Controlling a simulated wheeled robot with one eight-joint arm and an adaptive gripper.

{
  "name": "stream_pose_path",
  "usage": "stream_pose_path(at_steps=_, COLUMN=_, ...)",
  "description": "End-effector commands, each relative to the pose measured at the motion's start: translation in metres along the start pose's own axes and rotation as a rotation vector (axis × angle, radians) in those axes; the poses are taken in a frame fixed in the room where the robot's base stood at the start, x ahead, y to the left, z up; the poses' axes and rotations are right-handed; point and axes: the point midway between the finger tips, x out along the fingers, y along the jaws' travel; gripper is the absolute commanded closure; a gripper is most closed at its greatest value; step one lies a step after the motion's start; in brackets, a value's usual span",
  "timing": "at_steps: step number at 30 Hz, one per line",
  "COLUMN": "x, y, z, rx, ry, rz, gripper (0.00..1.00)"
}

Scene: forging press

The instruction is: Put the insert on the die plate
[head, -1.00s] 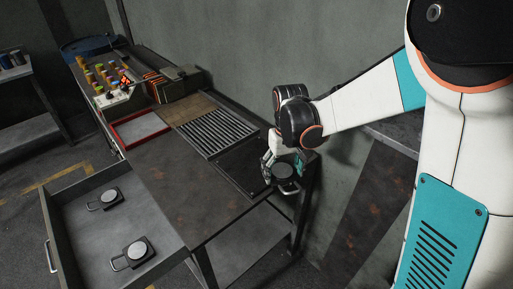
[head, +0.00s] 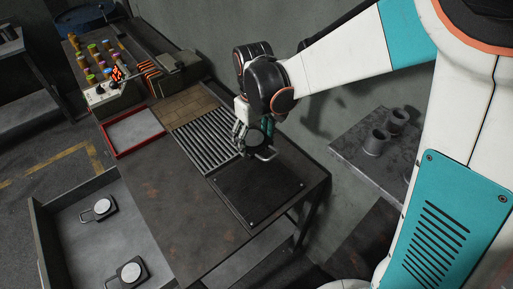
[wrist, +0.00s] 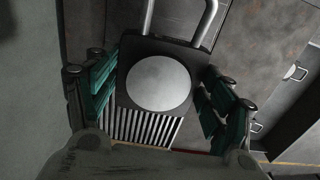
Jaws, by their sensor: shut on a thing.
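My gripper (head: 254,136) is shut on an insert, a dark square block with a pale round disc and a metal loop handle. In the wrist view the insert (wrist: 158,82) sits between the green finger pads, its handle pointing up in the picture. The die plate (head: 250,188) is a flat black plate with corner screws on the bench. In the head view the held insert appears over the border of the plate and the ribbed grate; its height is hard to tell. Two similar inserts (head: 101,206) (head: 130,271) lie in the open drawer at left.
The ribbed grate (head: 203,135) lies beside the plate, with a red-rimmed tray (head: 134,132) to its left. A control box (head: 103,94) and coloured cylinders stand at the back. A grey shelf (head: 352,150) with cups is at right. The plate's surface is bare.

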Motion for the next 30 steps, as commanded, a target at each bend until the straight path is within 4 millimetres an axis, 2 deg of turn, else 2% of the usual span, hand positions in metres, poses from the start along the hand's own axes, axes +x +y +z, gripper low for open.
stream_pose_path(at_steps=1, x=0.015, y=0.000, z=0.000, rx=0.000, ry=0.000, rz=0.000, gripper=0.92)
stream_pose_path(at_steps=3, x=0.028, y=0.000, z=0.000, rx=0.001, ry=0.000, rz=0.000, gripper=0.92)
stream_pose_path(at_steps=18, x=0.115, y=0.001, z=0.000, rx=0.001, ry=0.000, rz=0.000, gripper=0.92)
stream_pose_path(at_steps=24, x=0.133, y=0.000, z=0.000, rx=0.001, ry=0.000, rz=0.000, gripper=0.92)
stream_pose_path(at_steps=30, x=0.138, y=0.000, z=0.000, rx=0.001, ry=0.000, rz=0.000, gripper=0.92)
